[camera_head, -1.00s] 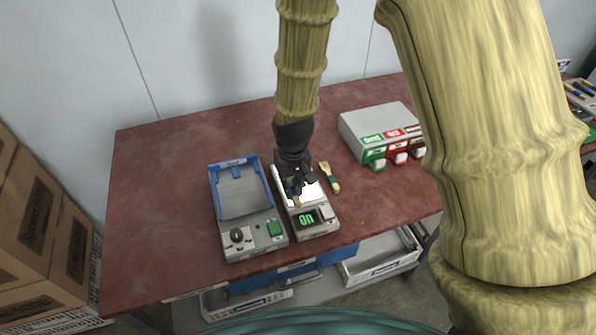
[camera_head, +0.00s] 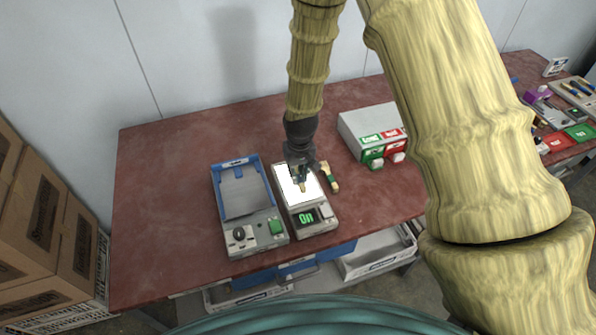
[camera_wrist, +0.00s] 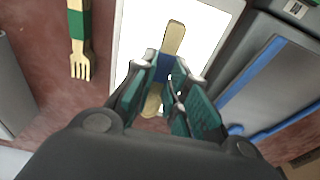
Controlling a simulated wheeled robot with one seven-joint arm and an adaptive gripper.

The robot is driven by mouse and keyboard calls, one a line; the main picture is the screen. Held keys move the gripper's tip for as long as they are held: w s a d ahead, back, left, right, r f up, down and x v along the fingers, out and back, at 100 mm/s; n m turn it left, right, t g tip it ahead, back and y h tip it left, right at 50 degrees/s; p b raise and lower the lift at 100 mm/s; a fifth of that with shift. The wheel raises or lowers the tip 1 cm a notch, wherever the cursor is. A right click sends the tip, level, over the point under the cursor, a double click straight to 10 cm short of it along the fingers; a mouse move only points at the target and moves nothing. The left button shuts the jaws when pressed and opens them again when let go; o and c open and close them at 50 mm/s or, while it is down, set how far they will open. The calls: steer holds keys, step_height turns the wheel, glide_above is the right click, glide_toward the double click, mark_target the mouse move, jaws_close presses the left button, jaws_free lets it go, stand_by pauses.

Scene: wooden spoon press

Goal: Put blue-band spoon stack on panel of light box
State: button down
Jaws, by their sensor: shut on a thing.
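My gripper (camera_head: 300,170) is over the light box and is shut on the blue-band spoon stack. In the wrist view my gripper (camera_wrist: 172,100) has its fingers on either side of the stack's blue band. The blue-band spoon stack (camera_wrist: 173,40) is pale wood, with ends showing beyond and below the fingers. In the head view the stack is small and partly hidden by the fingers. The light box (camera_head: 318,222) has a lit white panel (camera_head: 287,202) and a green "On" display. The panel (camera_wrist: 200,22) lies behind the stack in the wrist view; contact cannot be told.
A green-band fork stack (camera_head: 329,177) lies on the table (camera_head: 160,190) right of the light box. A blue-and-grey device (camera_head: 245,197) stands close on the left. A grey box with green and red labels (camera_head: 365,125) is behind on the right. The table's left side is clear.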

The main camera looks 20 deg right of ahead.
mark_target(299, 179)
steer(key=shift+f, duration=0.1)
steer(key=shift+f, duration=0.15)
steer(key=c, duration=1.4)
jaws_free()
steer(key=shift+o, duration=0.2)
step_height(299, 179, up, 12)
steer(key=s+b, duration=0.1)
steer(key=b, duration=0.2)
steer(key=shift+s+b, duration=0.15)
steer(key=shift+b, duration=0.2)
